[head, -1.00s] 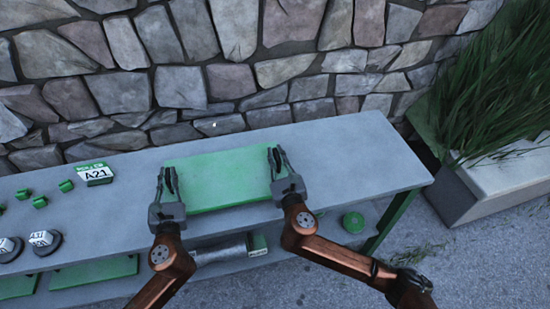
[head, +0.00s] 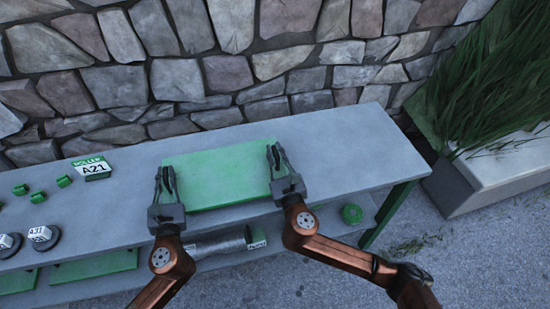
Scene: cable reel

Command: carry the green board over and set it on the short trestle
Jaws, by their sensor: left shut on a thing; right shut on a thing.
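The green board (head: 222,176) is a flat rectangle at the middle of the head view, over the grey bench top. My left gripper (head: 167,184) is shut on its left edge. My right gripper (head: 278,163) is shut on its right edge. The board looks level; I cannot tell whether it touches the bench or hangs just above it. No short trestle can be made out in this view.
The grey bench (head: 330,135) stands against a stone wall (head: 290,60). A box marked A21 (head: 92,168), small green parts (head: 63,181) and dark round pieces (head: 43,237) lie at the left. A lower shelf holds a grey roll (head: 215,245) and a green ring (head: 352,214). A planter (head: 490,175) stands right.

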